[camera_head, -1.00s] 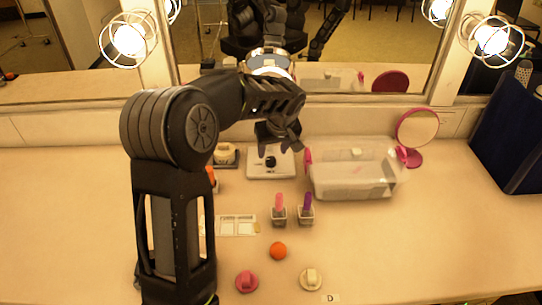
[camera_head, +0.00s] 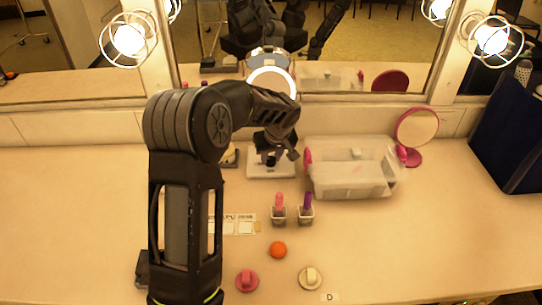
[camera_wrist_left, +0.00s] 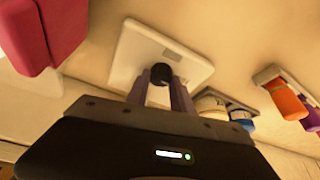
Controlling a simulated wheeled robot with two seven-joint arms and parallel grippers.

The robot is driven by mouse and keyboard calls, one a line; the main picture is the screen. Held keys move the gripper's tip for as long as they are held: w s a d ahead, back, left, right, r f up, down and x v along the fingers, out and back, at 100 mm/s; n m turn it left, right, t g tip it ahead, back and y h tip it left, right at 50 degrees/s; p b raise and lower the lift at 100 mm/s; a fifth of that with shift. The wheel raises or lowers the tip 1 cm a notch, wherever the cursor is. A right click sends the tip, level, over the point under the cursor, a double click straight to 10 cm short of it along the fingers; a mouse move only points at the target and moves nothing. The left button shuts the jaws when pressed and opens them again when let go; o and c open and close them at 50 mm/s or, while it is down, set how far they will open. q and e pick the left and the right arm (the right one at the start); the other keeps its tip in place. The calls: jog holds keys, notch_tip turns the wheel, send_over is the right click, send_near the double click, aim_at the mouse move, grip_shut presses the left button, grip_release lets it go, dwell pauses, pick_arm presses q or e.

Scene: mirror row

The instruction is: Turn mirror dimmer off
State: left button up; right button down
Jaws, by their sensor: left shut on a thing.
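The mirror dimmer is a white square plate (camera_head: 258,173) with a small black knob (camera_wrist_left: 161,74), on the counter below the mirror. My left gripper (camera_head: 271,156) reaches down over the plate from the left. In the left wrist view its two fingers (camera_wrist_left: 160,88) stand on either side of the black knob and are shut on it. In the head view the fingers partly cover the knob. A round ring light (camera_head: 271,82) behind my left gripper is lit white. My right gripper is not in view.
A clear plastic bin (camera_head: 350,175) stands just right of the dimmer, with a pink round mirror (camera_head: 416,127) beyond it. Pink and purple lipsticks (camera_head: 279,208) stand in front. An orange ball (camera_head: 278,250) and two round knobbed pieces lie nearer. The counter at far left is clear.

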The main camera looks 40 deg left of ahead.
pick_arm(q)
grip_shut()
jog(key=shift+m, duration=0.5)
jog(key=shift+a+m+t+h+b, duration=0.1)
jog(key=shift+m+t+h+b, duration=0.3)
jog(key=shift+m, duration=0.5)
jog(key=m+h, duration=0.1)
jog(key=m, duration=0.1)
jog(key=m+t+h, duration=0.1)
jog(key=m, duration=0.2)
jog(key=shift+a+p, duration=0.1)
jog(key=shift+p, duration=0.3)
jog(key=m+h, duration=0.1)
jog(key=m, duration=0.2)
jog(key=m+h+b, duration=0.1)
jog(key=m, duration=0.3)
jog(key=shift+h, duration=0.3)
jog(key=shift+g, duration=0.3)
jog(key=o, duration=0.6)
grip_release()
